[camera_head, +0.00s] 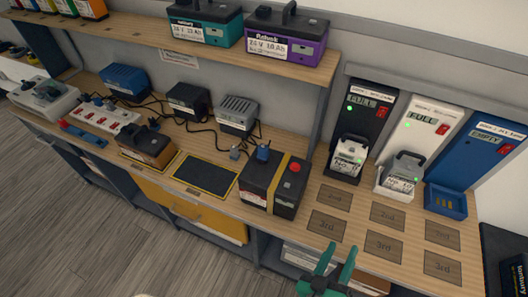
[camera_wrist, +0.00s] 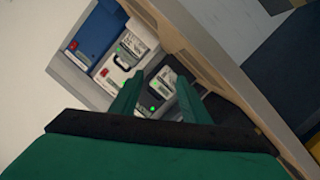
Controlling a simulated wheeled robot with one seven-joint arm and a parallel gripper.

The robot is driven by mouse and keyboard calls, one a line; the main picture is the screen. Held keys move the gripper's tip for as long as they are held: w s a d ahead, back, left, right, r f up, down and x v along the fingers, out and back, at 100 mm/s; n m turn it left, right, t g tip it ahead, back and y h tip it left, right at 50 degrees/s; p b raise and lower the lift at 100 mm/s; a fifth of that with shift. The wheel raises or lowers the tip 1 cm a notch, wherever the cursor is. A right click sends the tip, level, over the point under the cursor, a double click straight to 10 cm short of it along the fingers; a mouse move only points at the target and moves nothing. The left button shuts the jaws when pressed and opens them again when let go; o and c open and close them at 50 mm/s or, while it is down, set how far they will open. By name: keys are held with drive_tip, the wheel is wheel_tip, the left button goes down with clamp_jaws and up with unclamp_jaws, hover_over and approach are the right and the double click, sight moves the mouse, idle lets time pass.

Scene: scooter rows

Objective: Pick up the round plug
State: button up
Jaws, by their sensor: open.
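Two small blue connectors are near the middle of the bench in the head view. A grey-blue one (camera_head: 235,153) lies on the wood beside the grey charger. A bluer one (camera_head: 263,152) is at the back edge of the black battery with a yellow strap (camera_head: 268,187). Both are too small for me to tell which is the round plug. My green gripper (camera_head: 338,252) is at the bench's front edge, right of and nearer than both, open and empty. In the wrist view its fingers (camera_wrist: 158,85) point toward the docks; neither connector shows there.
Three upright docks (camera_head: 362,112) with batteries in two stand at the right. Marked squares (camera_head: 387,215) before them are empty. A shelf (camera_head: 150,35) overhangs the back.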

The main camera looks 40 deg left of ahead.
drive_tip(key=w+a+r+t+h, duration=0.1)
drive_tip(key=w+r+h, duration=0.1)
drive_tip(key=w+r, duration=0.5)
drive_tip(key=w+a+r+h, duration=0.2)
drive_tip(key=w+r, duration=0.2)
drive_tip(key=w, duration=0.5)
drive_tip(key=w+a+r+m+g+h, duration=0.25)
drive_tip(key=w+a+r+m, duration=0.2)
drive_tip(key=r, duration=0.55)
drive_tip(key=g+y, duration=0.6)
drive_tip(key=g, duration=0.4)
approach(263, 147)
drive_tip(key=shift+m, duration=0.25)
drive_tip(key=x, duration=0.5)
drive_tip(key=shift+a+f, duration=0.1)
drive_tip(key=shift+f, duration=0.3)
drive_tip(key=shift+x, duration=2.4)
drive_tip(key=shift+w+r, duration=0.1)
drive_tip(key=shift+w, duration=0.1)
drive_tip(key=shift+c, duration=0.7)
